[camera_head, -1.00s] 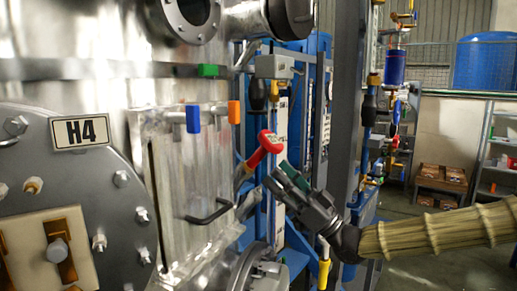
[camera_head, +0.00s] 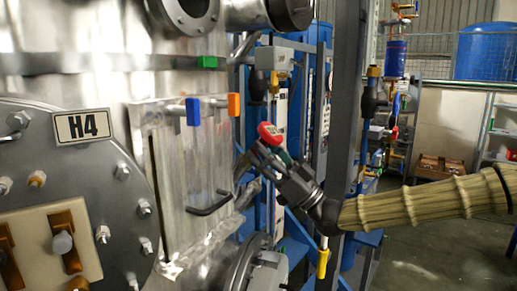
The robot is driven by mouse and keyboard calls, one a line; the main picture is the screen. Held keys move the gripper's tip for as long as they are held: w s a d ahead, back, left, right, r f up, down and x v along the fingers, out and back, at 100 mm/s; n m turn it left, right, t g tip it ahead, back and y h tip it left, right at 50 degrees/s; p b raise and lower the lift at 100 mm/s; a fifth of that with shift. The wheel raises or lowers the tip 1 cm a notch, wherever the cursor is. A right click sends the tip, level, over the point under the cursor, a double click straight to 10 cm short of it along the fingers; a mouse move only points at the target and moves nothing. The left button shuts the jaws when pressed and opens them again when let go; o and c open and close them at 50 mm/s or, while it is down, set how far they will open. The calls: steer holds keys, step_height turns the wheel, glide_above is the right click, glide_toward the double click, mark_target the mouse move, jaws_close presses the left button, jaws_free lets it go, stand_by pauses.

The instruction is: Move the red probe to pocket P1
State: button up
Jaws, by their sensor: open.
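The red probe (camera_head: 270,132) shows as a red head with a pale label face, right of the metal vessel. Its lower part is hidden behind my gripper. My gripper (camera_head: 264,155) is open, with its fingers right at the lower side of the red head. I cannot tell whether they touch it or whether the probe lies between them. A green part shows at the gripper beside the head. No label reading P1 can be made out. Blue (camera_head: 193,111), orange (camera_head: 234,104) and green (camera_head: 207,62) tagged fittings sit on the vessel to the left.
The vessel's clear-fronted panel (camera_head: 185,170) has a dark handle (camera_head: 209,205) sticking out left of my gripper. A round flange marked H4 (camera_head: 80,127) is at far left. A grey upright post (camera_head: 345,120) stands behind my wrist. Open floor (camera_head: 425,240) lies at right.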

mark_target(278, 134)
jaws_close()
steer(key=shift+d+r, duration=0.1)
steer(key=shift+r, duration=0.05)
stand_by(0.4)
steer(key=shift+s+d+r, duration=0.15)
steer(key=shift+d+r, duration=0.2)
steer(key=shift+r, duration=0.05)
steer(key=shift+r, duration=0.1)
steer(key=shift+s+d+r, duration=0.15)
steer(key=shift+d+r, duration=0.3)
steer(key=shift+r, duration=0.05)
steer(key=shift+d+r, duration=0.1)
steer(key=shift+r, duration=0.05)
steer(key=shift+s+d+r, duration=0.2)
steer(key=shift+d+r, duration=0.3)
steer(key=shift+r, duration=0.05)
steer(key=shift+d+r, duration=0.15)
steer(key=shift+r, duration=0.1)
